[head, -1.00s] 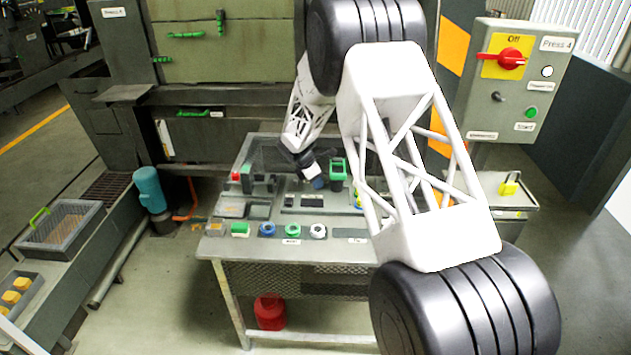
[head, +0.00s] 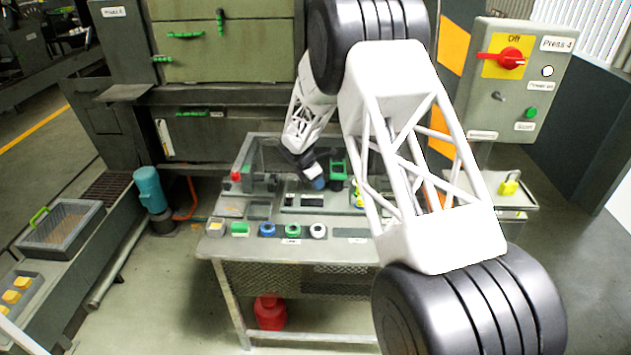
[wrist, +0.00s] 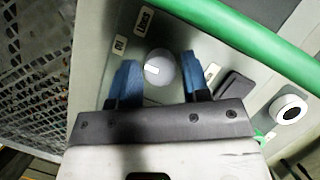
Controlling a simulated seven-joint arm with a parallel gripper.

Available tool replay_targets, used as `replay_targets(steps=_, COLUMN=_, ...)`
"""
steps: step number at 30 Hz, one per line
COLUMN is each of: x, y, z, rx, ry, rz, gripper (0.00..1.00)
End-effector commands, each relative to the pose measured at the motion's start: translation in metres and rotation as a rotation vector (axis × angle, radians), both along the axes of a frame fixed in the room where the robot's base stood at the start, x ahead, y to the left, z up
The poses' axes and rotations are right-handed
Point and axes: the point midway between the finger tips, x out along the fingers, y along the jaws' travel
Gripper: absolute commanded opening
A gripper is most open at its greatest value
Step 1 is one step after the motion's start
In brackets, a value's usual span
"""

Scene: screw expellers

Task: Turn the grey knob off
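The grey knob (wrist: 159,67) is round with a white pointer mark, and sits on a grey panel in the wrist view. Its pointer lies roughly level across the picture. My gripper (wrist: 160,76) has two blue fingers, one left and one right of the knob. The fingers are apart, with narrow gaps showing beside the knob; I cannot tell how high they are above the panel. In the head view my gripper (head: 318,183) is low over the workbench (head: 222,245), and I cannot make out the knob there.
A green bar (wrist: 250,40) crosses the wrist view at upper right. A dark rectangular part (wrist: 236,86) and a white-and-black round part (wrist: 290,109) are right of the fingers. Metal mesh (wrist: 45,75) lies left. A Press 4 switch box (head: 515,80) stands right of the bench.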

Motion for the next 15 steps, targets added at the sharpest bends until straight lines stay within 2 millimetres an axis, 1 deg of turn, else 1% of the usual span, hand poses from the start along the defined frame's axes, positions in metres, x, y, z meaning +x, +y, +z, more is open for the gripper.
replay_targets(steps=5, x=0.0, y=0.001, z=0.002, rx=0.001, ry=-0.001, rz=0.0, gripper=0.43)
replay_targets(steps=8, x=-0.001, y=0.003, z=0.007, rx=0.001, ry=-0.001, rz=0.0, gripper=0.43)
replay_targets(steps=11, x=-0.002, y=0.006, z=0.015, rx=0.0, ry=-0.002, rz=0.001, gripper=0.43)
replay_targets(steps=15, x=-0.005, y=0.011, z=0.031, rx=0.0, ry=-0.002, rz=0.0, gripper=0.43)
